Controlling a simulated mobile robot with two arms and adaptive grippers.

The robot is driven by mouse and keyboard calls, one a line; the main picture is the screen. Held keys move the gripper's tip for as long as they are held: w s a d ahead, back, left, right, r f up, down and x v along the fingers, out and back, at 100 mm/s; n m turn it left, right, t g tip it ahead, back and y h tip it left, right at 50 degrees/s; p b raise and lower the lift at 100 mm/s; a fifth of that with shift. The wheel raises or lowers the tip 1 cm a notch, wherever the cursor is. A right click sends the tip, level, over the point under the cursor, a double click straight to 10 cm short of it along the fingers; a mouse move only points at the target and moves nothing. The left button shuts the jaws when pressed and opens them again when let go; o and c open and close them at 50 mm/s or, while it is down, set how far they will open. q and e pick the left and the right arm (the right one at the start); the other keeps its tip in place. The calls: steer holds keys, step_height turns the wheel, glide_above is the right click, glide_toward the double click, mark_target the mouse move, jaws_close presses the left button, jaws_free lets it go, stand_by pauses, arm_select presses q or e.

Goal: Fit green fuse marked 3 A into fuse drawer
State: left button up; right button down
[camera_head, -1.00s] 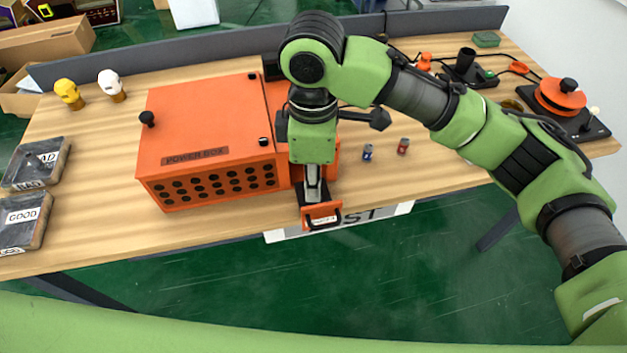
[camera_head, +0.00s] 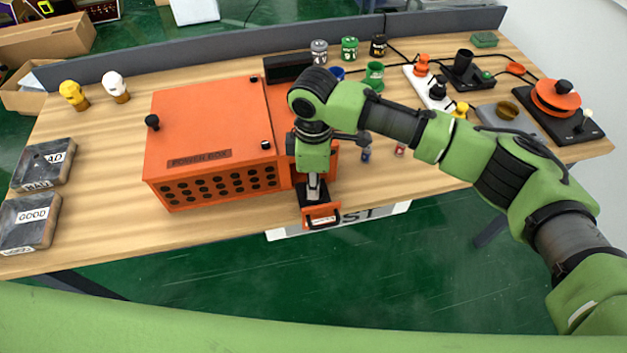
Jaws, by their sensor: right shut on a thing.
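The orange power box (camera_head: 205,120) stands on the wooden table. Its fuse drawer (camera_head: 321,216), orange with a black handle, sticks out at the front right over the table edge. My right gripper (camera_head: 314,198) points down into the open drawer, its fingertips at or in the drawer. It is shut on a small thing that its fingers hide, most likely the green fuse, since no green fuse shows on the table. A blue fuse (camera_head: 366,154) and a red fuse (camera_head: 400,150) stand to the right, partly behind my arm. My left gripper is out of view.
Behind my right arm are several lidded jars (camera_head: 349,48), a green cup (camera_head: 375,75), and a white power strip (camera_head: 428,86). An orange reel (camera_head: 557,98) stands far right. Two trays (camera_head: 30,222) lie at the left. The table front left of the box is clear.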

steer(key=shift+f, duration=0.15)
steer(key=shift+s+f, duration=0.15)
steer(key=shift+f, duration=0.3)
steer(key=c, duration=1.9)
jaws_free()
steer(key=shift+s+d, duration=0.1)
steer(key=shift+f, duration=0.15)
steer(key=r+b, duration=0.1)
steer(key=r, duration=0.5)
steer(key=r+b, duration=0.1)
steer(key=r, duration=0.6)
steer(key=shift+w+r+b, duration=0.2)
steer(key=shift+r+b, duration=0.1)
steer(key=shift+b, duration=0.05)
